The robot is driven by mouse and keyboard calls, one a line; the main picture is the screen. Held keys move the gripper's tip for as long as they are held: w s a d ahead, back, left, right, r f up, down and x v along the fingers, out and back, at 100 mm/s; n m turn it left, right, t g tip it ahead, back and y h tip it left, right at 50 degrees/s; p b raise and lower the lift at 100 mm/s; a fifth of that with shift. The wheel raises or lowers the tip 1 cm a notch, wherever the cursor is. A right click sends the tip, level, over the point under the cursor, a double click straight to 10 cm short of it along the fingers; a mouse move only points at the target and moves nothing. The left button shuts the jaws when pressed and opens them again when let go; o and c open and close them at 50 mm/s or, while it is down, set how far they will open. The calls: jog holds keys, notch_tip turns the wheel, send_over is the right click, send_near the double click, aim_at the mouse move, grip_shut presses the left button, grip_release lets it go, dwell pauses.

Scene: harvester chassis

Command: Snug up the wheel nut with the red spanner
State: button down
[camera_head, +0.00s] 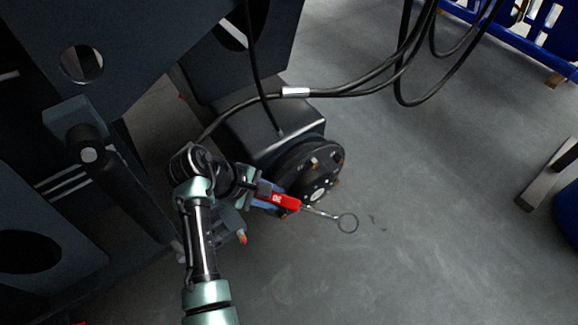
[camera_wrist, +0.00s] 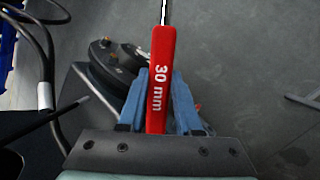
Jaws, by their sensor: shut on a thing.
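The red spanner (camera_head: 285,201) has a red handle and a thin metal shaft that ends in a ring, which points right in the head view. My gripper (camera_head: 268,196) is shut on the red handle. In the wrist view the spanner (camera_wrist: 161,75) runs up between the blue fingers of my gripper (camera_wrist: 160,105), and "30 mm" shows on it. The dark wheel hub (camera_head: 318,190) is just behind and above the spanner in the head view. Small brownish studs or nuts (camera_head: 338,157) show on its face. The ring appears apart from the hub. The hub is partly hidden in the wrist view.
A dark housing (camera_head: 262,135) carries the hub, with large dark chassis plates (camera_head: 110,45) to the left. Black hoses (camera_head: 350,92) loop above the housing. The grey floor (camera_head: 430,220) is open to the right.

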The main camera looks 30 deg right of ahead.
jog(key=w+d+f+n+t+b, duration=0.2)
jog(key=d+f+n+t+b, duration=0.6)
jog(key=b, duration=0.6)
jog(key=s+a+f+n+t+y+b, duration=0.1)
jog(key=s+a+f+t+y+b, duration=0.2)
jog(key=b, duration=1.8)
notch_tip(320, 180, down, 3)
jog(key=s+a+t, duration=0.1)
jog(key=t, duration=0.6)
jog(key=shift+a+f, duration=0.2)
jog(key=shift+s, duration=0.1)
jog(key=shift+f+b, duration=0.1)
jog(key=shift+b, duration=0.2)
jog(key=w, duration=0.4)
jog(key=shift+w+a, duration=0.25)
